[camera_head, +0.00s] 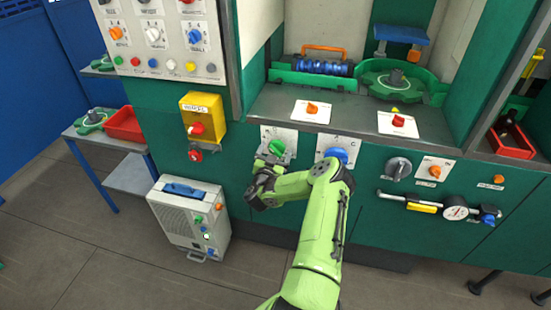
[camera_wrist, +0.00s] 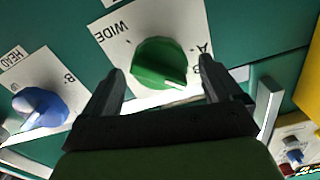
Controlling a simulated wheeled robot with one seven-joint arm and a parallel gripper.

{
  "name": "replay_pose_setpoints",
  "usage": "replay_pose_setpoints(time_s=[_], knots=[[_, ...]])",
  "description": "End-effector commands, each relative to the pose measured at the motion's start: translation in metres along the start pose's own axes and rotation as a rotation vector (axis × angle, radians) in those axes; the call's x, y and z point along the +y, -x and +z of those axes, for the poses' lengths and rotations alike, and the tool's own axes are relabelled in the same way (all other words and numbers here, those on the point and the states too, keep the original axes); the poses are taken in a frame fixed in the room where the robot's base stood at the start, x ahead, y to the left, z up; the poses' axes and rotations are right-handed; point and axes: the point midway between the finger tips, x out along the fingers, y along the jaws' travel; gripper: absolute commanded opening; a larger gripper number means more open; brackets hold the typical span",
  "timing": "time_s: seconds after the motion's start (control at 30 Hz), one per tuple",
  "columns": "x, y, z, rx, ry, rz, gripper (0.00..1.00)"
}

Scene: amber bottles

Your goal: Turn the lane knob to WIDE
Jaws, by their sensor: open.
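The green knob (camera_head: 276,147) sits on a white plate on the green machine front. In the wrist view, the green knob (camera_wrist: 158,62) fills the space ahead of the fingers. Its plate (camera_wrist: 118,52) reads WIDE at the upper left and A at the upper right. A small white mark shows on the knob's lower right edge, away from WIDE. My gripper (camera_wrist: 163,74) is open, with one fingertip on each side of the knob. I cannot tell whether they touch it. In the head view, my gripper (camera_head: 264,166) is just below the knob, partly hidden by my arm.
A blue knob (camera_wrist: 42,107) on a plate marked HEAD and B is close on the left in the wrist view; it is right of the green one in the head view (camera_head: 337,155). A yellow box (camera_head: 204,117) with a red knob is to the left. A shelf edge (camera_head: 350,134) juts above.

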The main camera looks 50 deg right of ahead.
Motion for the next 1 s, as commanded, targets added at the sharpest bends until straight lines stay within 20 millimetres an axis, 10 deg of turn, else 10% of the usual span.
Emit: replay_pose_setpoints(time_s=[0.33,0.7,1.0], knots=[[-0.0001,-0.0083,-0.0015,-0.001,0.001,0.0,0.91],[0.0,-0.008,-0.0012,0.0,0.0,0.0,0.36],[0.0,-0.0078,-0.0016,-0.001,-0.042,0.0,0.36]])
